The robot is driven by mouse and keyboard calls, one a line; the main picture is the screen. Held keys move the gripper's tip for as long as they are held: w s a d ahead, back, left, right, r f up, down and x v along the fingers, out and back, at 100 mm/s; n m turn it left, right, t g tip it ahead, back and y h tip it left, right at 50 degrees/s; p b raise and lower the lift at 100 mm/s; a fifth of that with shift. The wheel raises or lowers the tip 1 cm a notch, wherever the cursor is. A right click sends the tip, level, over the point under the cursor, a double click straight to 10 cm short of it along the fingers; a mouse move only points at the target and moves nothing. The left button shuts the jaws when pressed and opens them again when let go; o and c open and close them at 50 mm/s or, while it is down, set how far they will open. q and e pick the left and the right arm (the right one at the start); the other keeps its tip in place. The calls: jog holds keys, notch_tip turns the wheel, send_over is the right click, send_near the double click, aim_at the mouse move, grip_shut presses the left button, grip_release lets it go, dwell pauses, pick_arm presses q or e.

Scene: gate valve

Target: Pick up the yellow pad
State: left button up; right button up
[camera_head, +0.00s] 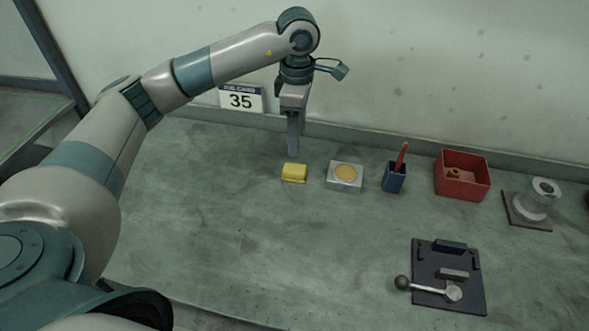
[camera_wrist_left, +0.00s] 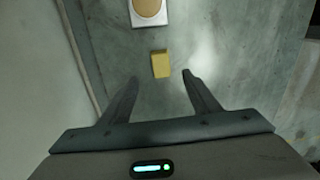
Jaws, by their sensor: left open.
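The yellow pad (camera_head: 294,172) lies on the table towards the back, left of a silver square tin. In the left wrist view the yellow pad (camera_wrist_left: 160,64) lies ahead of the fingertips, between their lines. My left gripper (camera_head: 293,150) points down above the table, just behind the pad in the head view, and does not touch it. In the left wrist view my left gripper (camera_wrist_left: 159,76) has its two fingers apart with nothing between them. My right gripper is not in view.
Along the back stand the silver tin with an orange top (camera_head: 345,175), a blue cup with a red stick (camera_head: 394,178), a red bin (camera_head: 462,175) and a grey spool (camera_head: 538,200). A dark fixture with a lever (camera_head: 447,278) lies front right. The table front left is clear.

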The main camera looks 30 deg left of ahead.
aim_at(295, 168)
pick_arm(q)
notch_tip(295, 168, down, 5)
jog(key=shift+f+p, duration=0.1)
jog(key=shift+p, duration=0.8)
jog(key=shift+f, duration=0.55)
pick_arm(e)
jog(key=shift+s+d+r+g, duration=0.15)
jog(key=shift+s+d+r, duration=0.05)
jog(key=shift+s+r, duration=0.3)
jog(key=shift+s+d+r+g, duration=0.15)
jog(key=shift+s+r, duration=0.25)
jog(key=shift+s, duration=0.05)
pick_arm(q)
jog(key=shift+s+a+f+p, duration=0.15)
jog(key=shift+a+f+p, duration=0.05)
jog(key=shift+f+p, duration=0.55)
notch_tip(295, 168, down, 3)
jog(key=shift+a+r+p, duration=0.1)
jog(key=shift+p, duration=0.75)
jog(key=shift+f, duration=0.45)
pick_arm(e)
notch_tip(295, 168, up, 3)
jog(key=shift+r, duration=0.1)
